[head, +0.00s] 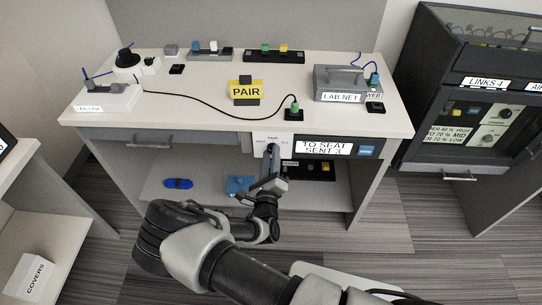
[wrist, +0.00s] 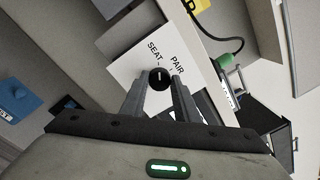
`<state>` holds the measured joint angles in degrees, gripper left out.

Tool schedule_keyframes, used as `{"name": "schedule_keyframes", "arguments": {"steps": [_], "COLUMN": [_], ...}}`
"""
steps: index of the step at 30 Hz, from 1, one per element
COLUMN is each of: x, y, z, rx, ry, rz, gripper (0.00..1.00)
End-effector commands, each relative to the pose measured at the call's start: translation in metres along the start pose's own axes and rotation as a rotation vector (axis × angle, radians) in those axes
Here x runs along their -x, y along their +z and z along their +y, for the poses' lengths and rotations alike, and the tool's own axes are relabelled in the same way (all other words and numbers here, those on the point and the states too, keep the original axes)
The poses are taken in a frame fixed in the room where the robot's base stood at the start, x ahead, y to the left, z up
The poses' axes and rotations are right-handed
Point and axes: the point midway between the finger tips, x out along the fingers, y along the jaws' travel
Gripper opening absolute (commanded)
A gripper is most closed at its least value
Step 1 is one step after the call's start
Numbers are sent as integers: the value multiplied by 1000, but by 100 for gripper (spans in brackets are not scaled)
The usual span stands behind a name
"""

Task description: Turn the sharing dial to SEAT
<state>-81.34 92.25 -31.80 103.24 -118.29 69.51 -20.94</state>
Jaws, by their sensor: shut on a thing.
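The sharing dial (wrist: 159,78) is a small round black knob with a white pointer mark, on a white plate (wrist: 128,62) lettered SEAT and PAIR in the wrist view. In the head view the plate (head: 264,140) is on the front of the desk, with ALL at its right, and my arm covers the knob. My gripper (wrist: 160,84) is shut on the dial, one finger on each side of it. In the head view my gripper (head: 270,160) reaches up to the plate from below. The pointer mark's exact setting is hard to tell.
A display (head: 323,147) beside the plate reads TO SEAT, SENT 3, with a blue button (head: 367,151) at its right. The desk top (head: 200,90) above holds a yellow PAIR sign (head: 246,91) and a LAB NET box (head: 340,84). A blue box (head: 240,185) stands on the lower shelf.

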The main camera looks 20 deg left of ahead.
Motion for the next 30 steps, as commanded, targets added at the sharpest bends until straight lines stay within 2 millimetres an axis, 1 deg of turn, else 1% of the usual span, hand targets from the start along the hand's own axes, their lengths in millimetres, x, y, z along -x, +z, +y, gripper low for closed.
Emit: {"name": "schedule_keyframes", "arguments": {"steps": [5,6,8,9,17,20,23,25,30], "x": [1,1,1,0,0,5,17,30,72], "y": [-1,-1,-1,-1,0,0,1,1,1], "z": [0,0,0,0,0,0,0,0,0], "rx": [3,2,2,2,1,1,1,3,2], "ry": [1,1,1,1,1,1,3,4,5], "rz": [2,2,2,1,1,1,1,1,1], "gripper": [6,33,43,47,47,47,47,47,47]}}
